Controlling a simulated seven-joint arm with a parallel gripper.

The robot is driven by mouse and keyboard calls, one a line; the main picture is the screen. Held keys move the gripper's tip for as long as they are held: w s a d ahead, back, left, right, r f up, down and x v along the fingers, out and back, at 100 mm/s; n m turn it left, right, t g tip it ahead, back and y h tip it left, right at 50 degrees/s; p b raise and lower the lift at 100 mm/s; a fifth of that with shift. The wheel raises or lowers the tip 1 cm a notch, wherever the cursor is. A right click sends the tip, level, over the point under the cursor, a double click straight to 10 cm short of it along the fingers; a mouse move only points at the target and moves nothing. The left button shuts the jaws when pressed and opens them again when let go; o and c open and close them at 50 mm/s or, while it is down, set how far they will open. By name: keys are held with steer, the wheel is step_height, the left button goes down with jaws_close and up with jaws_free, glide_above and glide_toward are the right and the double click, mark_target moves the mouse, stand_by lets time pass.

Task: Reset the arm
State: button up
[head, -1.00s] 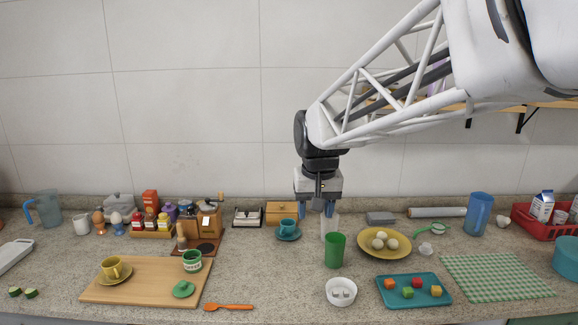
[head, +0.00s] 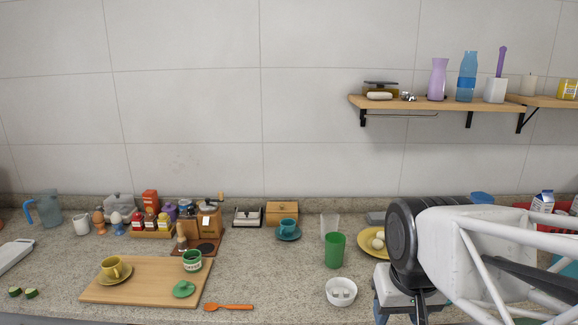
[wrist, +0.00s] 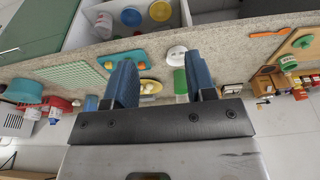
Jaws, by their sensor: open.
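My gripper shows in the wrist view (wrist: 160,85) with its two blue fingers spread apart and nothing between them that it holds. In the head view my arm is folded low at the right, over the right part of the counter. There the gripper body is at the bottom edge and its fingertips are mostly hidden or out of the picture.
The green cup (head: 335,250) and white bowl (head: 341,291) stand just left of my gripper. A wooden board (head: 140,284) with a yellow cup lies at the left. A wall shelf (head: 440,103) holds bottles above my arm. The wrist view shows an open drawer (wrist: 110,35) with containers.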

steer(key=s, duration=0.1)
steer(key=s+f, duration=0.1)
steer(key=s+d+f, duration=0.1)
steer(key=s, duration=0.1)
steer(key=shift+f, duration=0.1)
